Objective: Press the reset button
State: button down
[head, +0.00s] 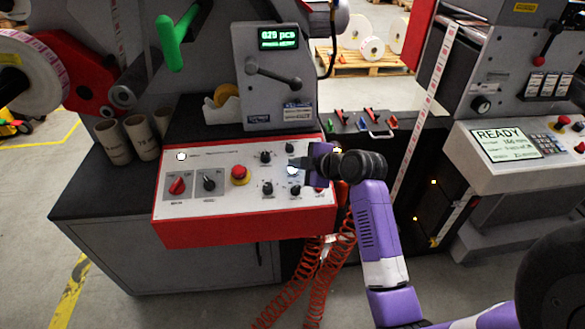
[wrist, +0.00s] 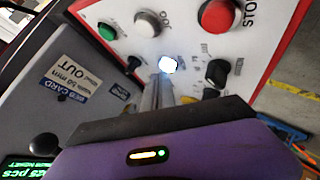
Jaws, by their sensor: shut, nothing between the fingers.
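The red-edged control panel (head: 222,207) has knobs and buttons on its white face. A lit white button (head: 293,170) shows at its right part, and it also shows in the wrist view (wrist: 167,64). I cannot read a reset label beside it. My gripper (head: 303,163) is at the panel's right side, with its shut, empty fingers (wrist: 163,88) pointing at the lit button. The fingertips are very close to the button. I cannot tell whether they touch it. In the head view my gripper hides part of the panel.
Near the lit button are a green button (wrist: 106,31), a white button (wrist: 147,23), a red stop button (wrist: 219,16) and a black knob (wrist: 217,72). A red mushroom button (head: 240,175) sits further left. A grey box with a counter display (head: 279,38) stands behind the panel.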

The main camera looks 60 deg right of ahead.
jog(key=shift+d+f+b, duration=0.1)
jog(key=shift+f+b, duration=0.2)
jog(key=shift+f, duration=0.1)
jog(key=shift+r, duration=0.15)
dwell(0.5)
jog(key=shift+a+r+p, duration=0.2)
jog(key=shift+r+p, duration=0.5)
jog(key=r+p, duration=0.2)
jog(key=r, duration=0.1)
jog(key=s+a+r+p, duration=0.1)
jog(key=p, duration=0.1)
jog(key=shift+r, duration=0.35)
dwell(0.7)
